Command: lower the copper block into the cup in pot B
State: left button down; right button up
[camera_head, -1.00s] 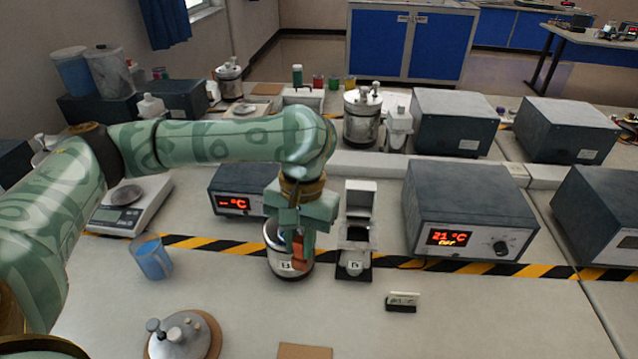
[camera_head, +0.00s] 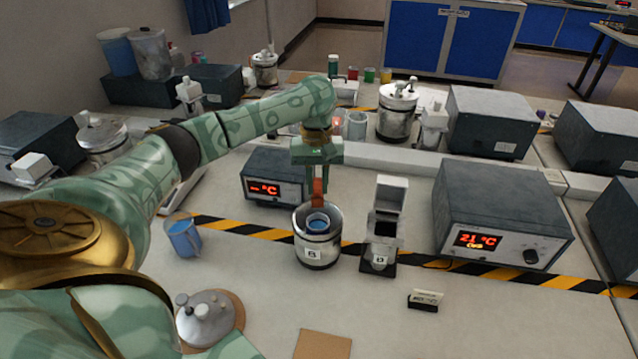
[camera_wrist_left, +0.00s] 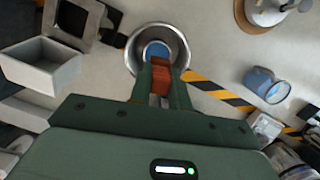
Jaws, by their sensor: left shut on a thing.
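My left gripper (camera_head: 318,180) is shut on the copper block (camera_head: 319,194), an orange-brown upright bar. Its jaws and the block also show in the left wrist view (camera_wrist_left: 160,80). Pot B (camera_head: 317,254) is a round metal pot labelled B on the bench. The cup (camera_head: 318,218) with blue liquid sits inside it, and the cup's blue middle shows in the wrist view (camera_wrist_left: 157,49). The block hangs over the pot's far rim in the head view, close to the cup but apart from its middle. Its exact height is hard to tell. My right gripper is not in view.
A controller box (camera_head: 276,176) stands behind pot B. A small grey holder (camera_head: 382,228) stands just right of it. A blue-filled beaker (camera_head: 184,237) and a lid with knobs (camera_head: 207,316) are at left. The bench in front is mostly clear.

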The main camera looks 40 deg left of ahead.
aim_at(317, 199)
pick_arm(q)
jog(key=shift+f+b, duration=1.85)
jog(key=shift+b, duration=0.85)
jog(key=shift+f, duration=0.1)
jog(key=shift+f+p, duration=0.5)
jog(key=shift+f, duration=0.15)
jog(key=shift+f+p, duration=0.4)
jog(key=shift+f, duration=1.75)
jog(key=shift+d+p, duration=0.1)
jog(key=shift+p, duration=0.9)
jog(key=c, duration=1.6)
grip_release()
